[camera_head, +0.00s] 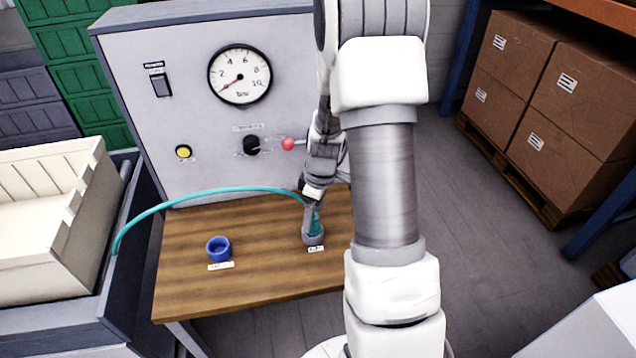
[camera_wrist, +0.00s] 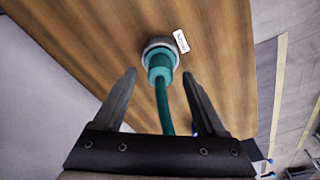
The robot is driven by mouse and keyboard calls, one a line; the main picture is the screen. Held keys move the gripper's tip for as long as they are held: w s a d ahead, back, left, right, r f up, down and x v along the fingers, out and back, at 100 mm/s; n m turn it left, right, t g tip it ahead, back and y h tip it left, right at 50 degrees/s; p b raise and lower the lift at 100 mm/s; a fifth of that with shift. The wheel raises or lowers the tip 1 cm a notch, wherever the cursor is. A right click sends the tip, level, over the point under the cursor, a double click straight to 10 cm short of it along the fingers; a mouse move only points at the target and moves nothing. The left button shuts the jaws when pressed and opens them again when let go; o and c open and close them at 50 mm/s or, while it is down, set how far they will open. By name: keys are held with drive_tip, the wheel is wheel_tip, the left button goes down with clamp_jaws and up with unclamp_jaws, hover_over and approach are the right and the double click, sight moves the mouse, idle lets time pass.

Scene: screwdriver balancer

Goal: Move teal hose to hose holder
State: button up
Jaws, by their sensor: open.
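The teal hose (camera_head: 205,194) arcs from the left side over the wooden table to the grey round holder (camera_head: 313,238) at the table's right part. In the wrist view the hose's teal end fitting (camera_wrist: 159,67) sits in the grey holder (camera_wrist: 152,45). A blue ring-shaped holder (camera_head: 219,248) stands empty on the table to the left. My gripper (camera_head: 314,219) is low over the grey holder, at the hose end. In the wrist view my gripper (camera_wrist: 160,74) is open, with its fingers on either side of the hose and apart from it.
The wooden table (camera_head: 190,285) has small labels by both holders. Behind it stands a grey panel (camera_head: 190,120) with a gauge (camera_head: 240,75) and a red-knobbed lever (camera_head: 288,144). A cream crate (camera_head: 50,250) is at left. Cardboard boxes (camera_head: 560,100) are at right.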

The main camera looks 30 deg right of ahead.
wheel_tip(320, 180, up, 15)
drive_tip(key=s+d+p, duration=0.1)
drive_tip(key=shift+s, duration=0.2)
drive_tip(key=shift+d, duration=0.1)
drive_tip(key=s+a+r+m+t, duration=0.4)
drive_tip(key=s+a+r+m, duration=0.4)
drive_tip(key=s+a+r, duration=0.5)
drive_tip(key=s, duration=0.4)
drive_tip(key=shift+a+r+t+h, duration=0.25)
drive_tip(key=shift+a+t+h, duration=0.05)
drive_tip(key=shift+a+h, duration=0.1)
idle(1.9)
